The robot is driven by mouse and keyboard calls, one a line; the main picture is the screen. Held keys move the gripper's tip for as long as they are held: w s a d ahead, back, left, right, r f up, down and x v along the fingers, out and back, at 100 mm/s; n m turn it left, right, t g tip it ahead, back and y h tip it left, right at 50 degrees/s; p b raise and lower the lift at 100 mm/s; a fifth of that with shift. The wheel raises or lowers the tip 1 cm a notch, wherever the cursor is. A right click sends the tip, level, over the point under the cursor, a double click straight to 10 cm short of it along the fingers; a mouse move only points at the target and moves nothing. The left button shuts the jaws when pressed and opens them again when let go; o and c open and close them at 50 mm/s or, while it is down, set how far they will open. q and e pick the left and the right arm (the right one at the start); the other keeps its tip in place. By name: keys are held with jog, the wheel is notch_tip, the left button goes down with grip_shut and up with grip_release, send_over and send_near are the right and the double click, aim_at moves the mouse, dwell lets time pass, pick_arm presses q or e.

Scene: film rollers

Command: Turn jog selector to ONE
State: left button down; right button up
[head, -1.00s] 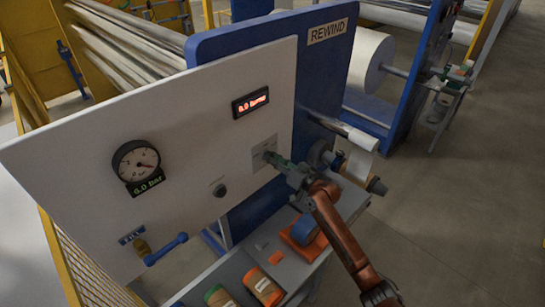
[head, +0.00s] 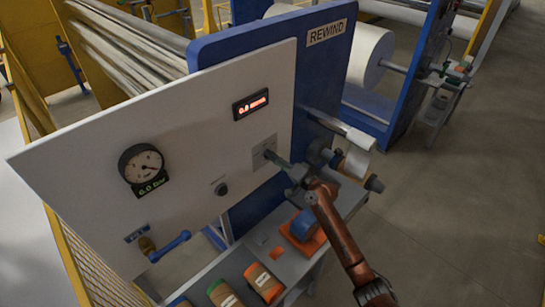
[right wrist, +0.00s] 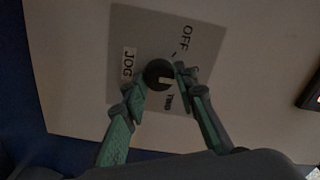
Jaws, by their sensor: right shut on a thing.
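The jog selector (right wrist: 158,72) is a round black knob with a white mark, on a grey plate (right wrist: 190,35) in the right wrist view. The plate reads OFF, JOG and TWO; I see no ONE label, and the fingers cover part of the plate. The white mark lies on the side towards TWO. My right gripper (right wrist: 160,80) is shut on the knob, one green-padded finger on each side. In the head view my right gripper (head: 275,158) reaches the selector plate (head: 262,151) on the white panel and hides the knob. My left gripper is not in view.
The white panel (head: 85,185) also bears a pressure gauge (head: 141,165), a red-lit display (head: 251,104), a small black knob (head: 221,188) and a blue lever (head: 170,248). A roller end sits close right of my gripper.

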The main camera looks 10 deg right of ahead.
dwell(0.4)
jog(key=o, duration=1.2)
jog(key=shift+c, duration=0.2)
jog(key=v, duration=1.2)
